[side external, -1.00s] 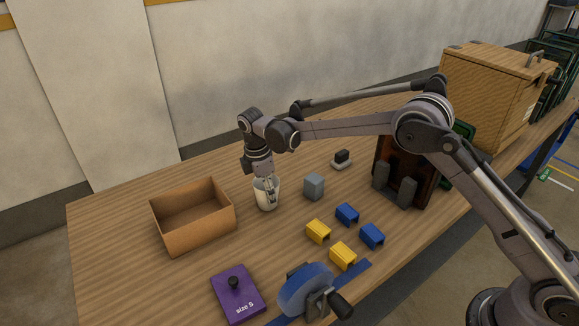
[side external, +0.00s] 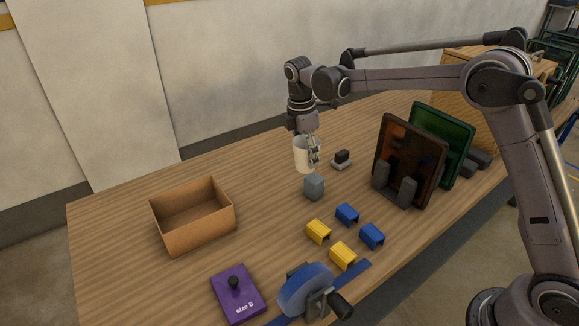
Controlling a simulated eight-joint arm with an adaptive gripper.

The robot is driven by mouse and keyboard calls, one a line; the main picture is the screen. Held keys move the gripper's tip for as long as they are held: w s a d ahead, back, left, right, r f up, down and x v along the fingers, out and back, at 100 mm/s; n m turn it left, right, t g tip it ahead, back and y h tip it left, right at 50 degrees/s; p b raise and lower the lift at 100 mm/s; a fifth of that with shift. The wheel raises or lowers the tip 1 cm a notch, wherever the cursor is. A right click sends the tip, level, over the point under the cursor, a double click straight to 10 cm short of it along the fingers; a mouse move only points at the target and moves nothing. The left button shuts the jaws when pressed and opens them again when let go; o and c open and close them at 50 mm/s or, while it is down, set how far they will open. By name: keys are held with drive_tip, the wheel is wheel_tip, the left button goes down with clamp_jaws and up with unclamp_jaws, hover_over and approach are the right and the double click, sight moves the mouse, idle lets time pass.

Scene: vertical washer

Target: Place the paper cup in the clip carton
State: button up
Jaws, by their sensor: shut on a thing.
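The white paper cup (side external: 301,156) is upright in my gripper (side external: 313,152), held up above the table behind the grey block. My gripper points down and is shut on the cup's right side. One finger shows against the cup; the other is partly hidden. The clip carton appears to be the open brown cardboard box (side external: 193,216) on the left of the table. Its visible inside is empty. The cup is to the right of the carton and farther back, well apart from it.
A grey block (side external: 314,187) stands below the cup, with a small dark-topped item (side external: 342,159) to its right. Yellow clips (side external: 318,231) and blue clips (side external: 347,213) lie in front. A purple block (side external: 237,294) and a blue round tool (side external: 306,290) are near the front. Table between carton and grey block is clear.

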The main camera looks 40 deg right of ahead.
drive_tip(key=w+a+n+t, duration=0.1)
drive_tip(key=w+a+n, duration=0.1)
drive_tip(key=a+n, duration=0.9)
drive_tip(key=w+a+n, duration=0.3)
drive_tip(key=a+n, duration=0.1)
drive_tip(key=a, duration=1.2)
drive_tip(key=shift+y, duration=0.4)
drive_tip(key=shift+s+a+f, duration=0.15)
drive_tip(key=shift+f, duration=1.85)
drive_tip(key=shift+s+a+f, duration=0.1)
drive_tip(key=shift+s+f, duration=0.05)
drive_tip(key=shift+f, duration=1.8)
drive_tip(key=shift+f, duration=0.6)
drive_tip(key=o, duration=0.5)
